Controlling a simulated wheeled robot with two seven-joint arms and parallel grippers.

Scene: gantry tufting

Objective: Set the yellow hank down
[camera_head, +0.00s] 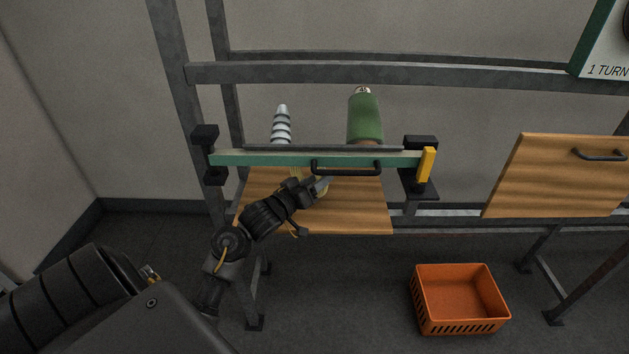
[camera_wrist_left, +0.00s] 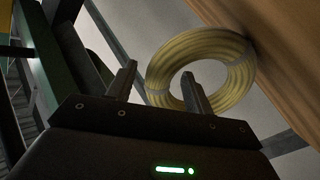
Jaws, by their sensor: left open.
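The yellow hank (camera_wrist_left: 222,46) is a ring-shaped coil in the left wrist view, with lighter bands around it. It lies beyond my left gripper (camera_wrist_left: 159,71), whose two fingers stand apart. The right-hand finger overlaps the ring's lower left part and its hole. The ring's right side meets the edge of a wooden board (camera_wrist_left: 285,60); I cannot tell whether it rests on it. In the head view my left gripper (camera_head: 317,186) is over the wooden board (camera_head: 355,212), below the green bar, with only bits of yellow showing around it. My right gripper is not in view.
An orange basket (camera_head: 462,292) sits on the floor.

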